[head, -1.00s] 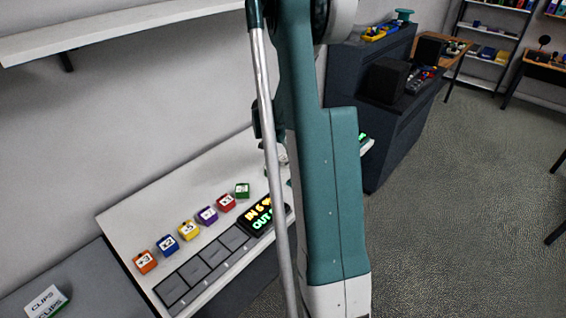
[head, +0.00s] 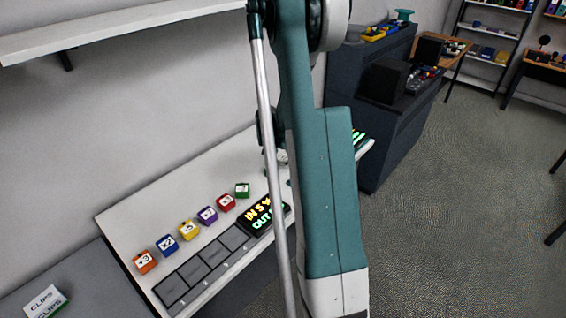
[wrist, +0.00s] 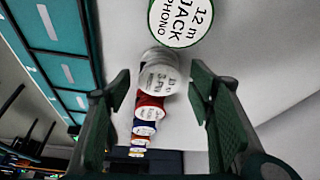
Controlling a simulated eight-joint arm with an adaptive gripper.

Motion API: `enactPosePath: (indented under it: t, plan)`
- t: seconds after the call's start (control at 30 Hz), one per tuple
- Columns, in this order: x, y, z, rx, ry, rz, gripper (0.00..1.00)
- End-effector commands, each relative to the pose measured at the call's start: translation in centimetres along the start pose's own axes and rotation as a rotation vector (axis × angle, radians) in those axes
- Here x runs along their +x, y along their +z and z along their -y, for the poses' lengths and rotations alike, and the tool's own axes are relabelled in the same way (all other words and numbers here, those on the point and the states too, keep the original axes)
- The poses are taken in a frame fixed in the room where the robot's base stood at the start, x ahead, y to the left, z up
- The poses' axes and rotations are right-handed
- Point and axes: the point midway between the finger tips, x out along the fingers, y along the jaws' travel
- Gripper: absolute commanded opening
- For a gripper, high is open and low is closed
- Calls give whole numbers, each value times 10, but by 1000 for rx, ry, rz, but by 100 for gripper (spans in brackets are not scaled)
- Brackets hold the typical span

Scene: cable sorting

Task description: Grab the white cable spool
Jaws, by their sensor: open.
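The white cable spool (wrist: 160,76) shows in the middle of the wrist view, its round label facing the camera. My gripper (wrist: 160,88) is open, with one finger on the left of the spool and one on the right. Nothing is visibly gripped. In the head view my own arm hides the gripper and most of the space around it, so I cannot make out the spool there.
A green-rimmed spool (wrist: 181,20) is close to the white one. A red spool (wrist: 149,108) and a blue spool (wrist: 144,127) line up beyond. In the head view, several coloured numbered cubes (head: 207,214) and a lit display (head: 258,213) sit on the white bench (head: 120,221).

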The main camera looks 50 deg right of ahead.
Motion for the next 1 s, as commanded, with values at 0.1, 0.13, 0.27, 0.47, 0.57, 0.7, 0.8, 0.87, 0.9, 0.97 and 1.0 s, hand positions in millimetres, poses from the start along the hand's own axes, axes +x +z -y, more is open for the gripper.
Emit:
enactPosePath:
  t: [0.1, 0.13, 0.27, 0.47, 0.57, 0.7, 0.8, 0.87, 0.9, 0.97, 1.0]
  plan:
    - [8, 0, 0, 0, 0, 0, 53]
    - [9, 0, 0, 0, 0, 0, 53]
    - [11, 0, 0, 0, 0, 0, 53]
    - [11, 0, 0, 0, 0, 0, 53]
    - [11, 0, 0, 0, 0, 0, 53]
    - [11, 0, 0, 0, 0, 0, 53]
    - [11, 0, 0, 0, 0, 0, 48]
    - [11, 0, 0, 0, 0, 0, 40]
    - [11, 0, 0, 0, 0, 0, 34]
    - [11, 0, 0, 0, 0, 0, 27]
    - [11, 0, 0, 0, 0, 0, 22]
